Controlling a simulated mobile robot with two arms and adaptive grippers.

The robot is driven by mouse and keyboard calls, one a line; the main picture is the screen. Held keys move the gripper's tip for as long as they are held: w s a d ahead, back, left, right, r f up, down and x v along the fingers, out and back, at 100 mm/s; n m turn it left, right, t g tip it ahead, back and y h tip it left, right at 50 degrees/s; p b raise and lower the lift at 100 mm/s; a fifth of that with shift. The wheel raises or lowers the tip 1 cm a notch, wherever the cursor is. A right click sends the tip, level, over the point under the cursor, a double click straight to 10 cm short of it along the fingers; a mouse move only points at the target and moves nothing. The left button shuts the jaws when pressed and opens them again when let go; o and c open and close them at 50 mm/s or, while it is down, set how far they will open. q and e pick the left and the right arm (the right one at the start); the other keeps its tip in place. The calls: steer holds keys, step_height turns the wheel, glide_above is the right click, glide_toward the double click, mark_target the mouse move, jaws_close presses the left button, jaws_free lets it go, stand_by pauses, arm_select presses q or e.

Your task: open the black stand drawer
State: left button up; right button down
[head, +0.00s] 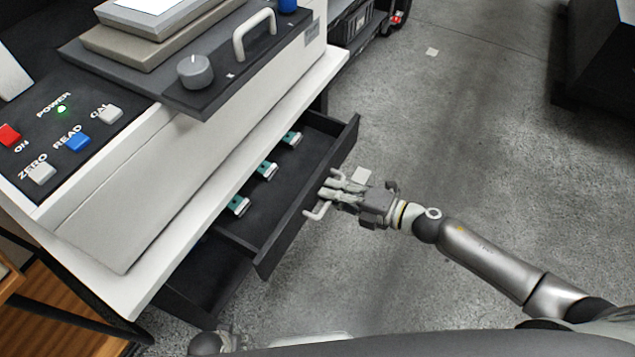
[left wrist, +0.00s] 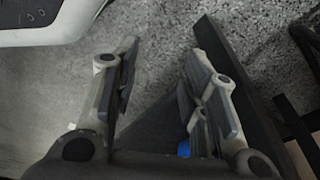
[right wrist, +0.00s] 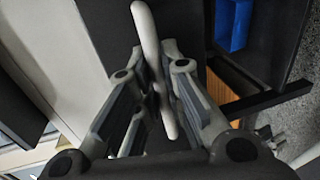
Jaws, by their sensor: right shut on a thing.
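The black stand drawer (head: 287,235) is pulled out from under the white-topped stand, with its inside in view. Several small teal and silver pieces (head: 267,171) lie in a row in it. Its pale bar handle (head: 313,213) is on the front. My right gripper (head: 331,189) is at the handle, in front of the drawer. In the right wrist view, its fingers are closed around the handle bar (right wrist: 150,45). My left gripper (left wrist: 160,90) has its fingers apart with nothing between them; only a part of that arm shows at the head view's bottom edge.
A control panel (head: 60,125) with coloured buttons and a dark plate (head: 215,85) with a knob and handle sit above the drawer. A blue bin (right wrist: 233,22) shows in the right wrist view. The concrete floor (head: 460,130) right of the stand is mostly clear.

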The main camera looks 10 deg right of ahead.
arm_select(q)
steer(key=shift+w+d+r, duration=0.1)
steer(key=shift+w+r, duration=0.55)
steer(key=shift+r, duration=0.05)
arm_select(e)
steer(key=v, duration=0.2)
steer(key=f+v, duration=0.1)
steer(key=v, duration=0.2)
steer(key=shift+s+d, duration=0.1)
arm_select(q)
steer(key=shift+s, duration=0.2)
arm_select(e)
steer(key=c, duration=1.6)
jaws_free()
arm_select(q)
steer(key=shift+s+d+f, duration=0.1)
arm_select(e)
steer(key=shift+o, duration=0.4)
steer(key=v, duration=1.2)
